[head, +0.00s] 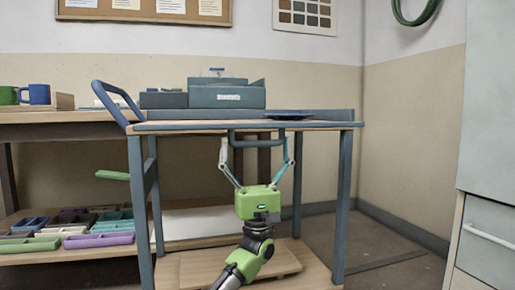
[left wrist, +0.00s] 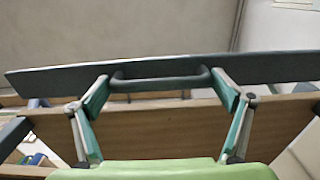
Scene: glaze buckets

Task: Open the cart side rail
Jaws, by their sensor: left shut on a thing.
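The cart (head: 345,185) has a blue-grey frame, a wooden top and a push handle at its left end. Its side rail, a long blue-grey strip, runs along the near edge of the top; in the left wrist view the rail (left wrist: 50,80) spans nearly the whole width. A U-shaped handle (left wrist: 160,83) sticks out from the rail's middle. My left gripper (head: 257,150) reaches up from below, its fingers spread wide and shut on the two ends of this handle. I cannot tell the rail's exact tilt. My right gripper is in neither view.
On the cart top stand blue-grey boxes (head: 227,97) and a dark dish (head: 288,115). A shelf on the left holds mugs (head: 38,94) and several coloured trays (head: 100,239). A cabinet (head: 488,240) stands at the right; the floor between it and the cart is clear.

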